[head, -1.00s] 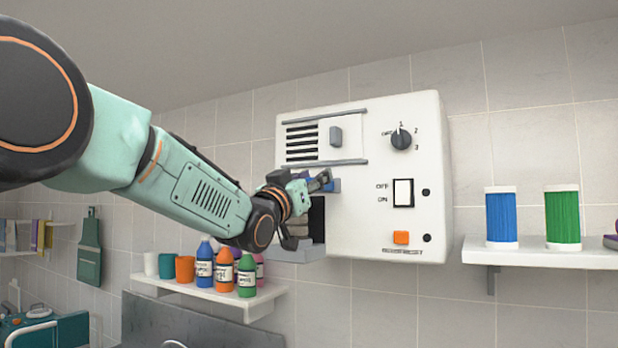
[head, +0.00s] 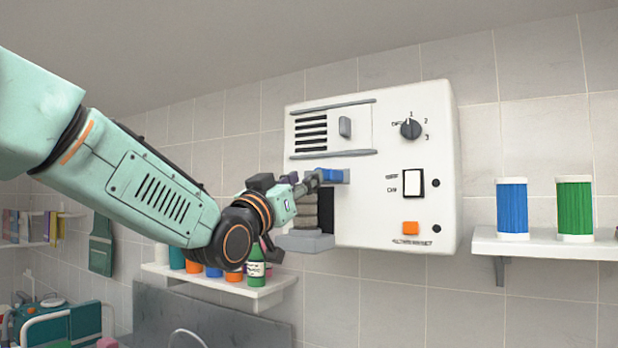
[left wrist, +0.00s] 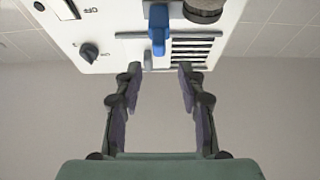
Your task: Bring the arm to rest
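My left gripper (head: 303,187) is in front of the left side of a white wall-mounted box (head: 385,230). In the left wrist view, my left gripper (left wrist: 157,72) is open, its two fingers apart and nothing between them. A blue lever (head: 332,175) sticks out of the box under the vents; it also shows just beyond the fingertips in the left wrist view (left wrist: 158,28). In the head view the fingertips overlap the lever's left end; contact cannot be told. My right gripper is not in view.
A grey-brown ribbed stack (head: 304,212) stands on the box's grey tray (head: 304,242). A shelf (head: 262,292) with bottles and cups is below my left arm. A right shelf (head: 545,243) holds blue (head: 512,208) and green (head: 574,208) spools. Bare wall lies below the box.

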